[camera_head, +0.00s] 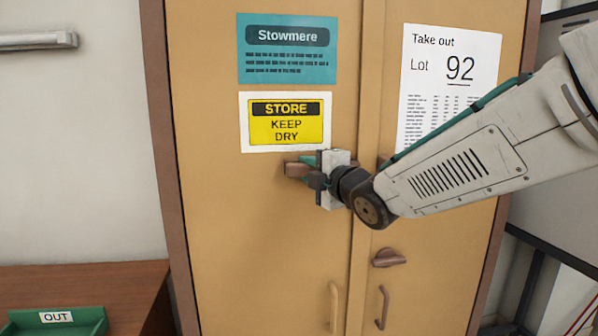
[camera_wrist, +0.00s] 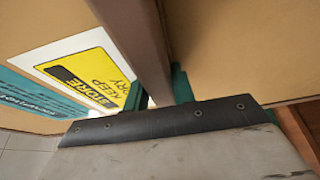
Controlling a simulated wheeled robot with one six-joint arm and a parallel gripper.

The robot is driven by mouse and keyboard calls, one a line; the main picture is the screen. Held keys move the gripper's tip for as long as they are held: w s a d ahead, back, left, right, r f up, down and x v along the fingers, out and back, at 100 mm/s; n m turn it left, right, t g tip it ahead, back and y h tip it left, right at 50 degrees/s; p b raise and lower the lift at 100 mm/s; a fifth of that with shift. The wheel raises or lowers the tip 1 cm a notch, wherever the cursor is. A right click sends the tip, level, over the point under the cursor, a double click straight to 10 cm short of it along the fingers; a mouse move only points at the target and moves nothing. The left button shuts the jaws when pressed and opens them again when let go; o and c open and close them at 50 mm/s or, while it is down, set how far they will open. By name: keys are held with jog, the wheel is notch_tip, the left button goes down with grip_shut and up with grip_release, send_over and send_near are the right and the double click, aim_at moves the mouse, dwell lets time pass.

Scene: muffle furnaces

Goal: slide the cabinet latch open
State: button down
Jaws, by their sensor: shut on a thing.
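The cabinet (camera_head: 255,250) has two tan doors with brown edging. The latch (camera_head: 294,169) is a brown horizontal bar on the left door, just under the yellow sign. A brown piece at the right door's inner edge (camera_head: 383,160) is mostly hidden behind my arm. My gripper (camera_head: 312,171) is shut on the latch bar near the door seam and covers part of it. In the wrist view the latch bar (camera_wrist: 137,45) runs between the green fingers of my gripper (camera_wrist: 160,92). How far the bar reaches across the seam is hidden.
A turn knob (camera_head: 388,258) and two vertical handles, left (camera_head: 333,307) and right (camera_head: 382,308), are lower on the doors. Signs are on both doors. A desk (camera_head: 90,278) with a green OUT tray (camera_head: 85,322) stands left. A dark metal frame (camera_head: 530,270) stands right.

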jog(key=shift+a, duration=0.1)
jog(key=c, duration=1.2)
grip_release()
jog(key=shift+a, duration=0.25)
jog(key=shift+o, duration=0.2)
jog(key=shift+d, duration=0.15)
jog(key=shift+s, duration=0.15)
jog(key=shift+s+d, duration=0.25)
jog(key=shift+s, duration=0.05)
jog(key=v, duration=0.6)
jog(key=shift+s+d, duration=0.15)
jog(key=shift+s, duration=0.25)
